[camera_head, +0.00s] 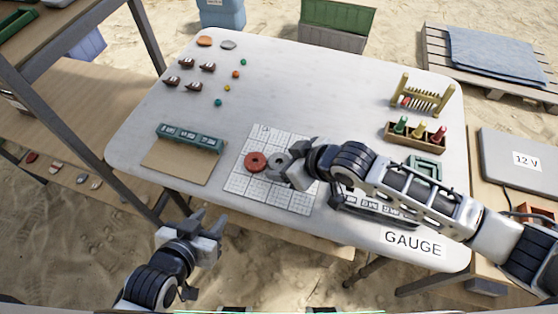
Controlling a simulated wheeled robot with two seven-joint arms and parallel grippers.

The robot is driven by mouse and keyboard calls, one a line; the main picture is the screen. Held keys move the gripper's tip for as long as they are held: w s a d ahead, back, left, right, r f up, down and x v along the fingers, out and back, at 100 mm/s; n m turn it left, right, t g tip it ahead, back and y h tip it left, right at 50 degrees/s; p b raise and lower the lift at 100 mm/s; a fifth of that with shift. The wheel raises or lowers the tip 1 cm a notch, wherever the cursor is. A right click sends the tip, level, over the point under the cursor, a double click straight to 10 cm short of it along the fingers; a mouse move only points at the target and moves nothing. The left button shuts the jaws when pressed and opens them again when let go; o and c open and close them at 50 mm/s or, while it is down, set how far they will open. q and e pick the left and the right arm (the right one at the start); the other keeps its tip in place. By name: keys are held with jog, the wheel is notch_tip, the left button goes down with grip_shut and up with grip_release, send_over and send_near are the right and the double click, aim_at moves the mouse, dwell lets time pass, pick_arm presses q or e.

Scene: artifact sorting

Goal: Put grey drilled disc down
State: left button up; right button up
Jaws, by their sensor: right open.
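The grey drilled disc (277,165) is on the white gridded mat (243,185), just right of a red drilled disc (256,162). My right gripper (290,168) is at the grey disc's right edge, with its jaws open. The arm's fingers partly cover the disc, and I cannot tell whether they touch it. My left gripper (207,222) is open and empty, off the table's front edge at the lower left.
A green block with marked slots (191,138) stands on a brown board left of the mat. Small beads and dark pieces lie at the back left. A wooden rack with coloured pegs (415,134) and a bead frame (423,94) stand right. The table's back middle is clear.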

jog(key=shift+w+a+f, duration=0.2)
jog(key=shift+a+f, duration=0.05)
jog(key=shift+f, duration=0.1)
jog(key=shift+c, duration=0.3)
jog(key=c, duration=1.1)
jog(key=shift+r, duration=0.1)
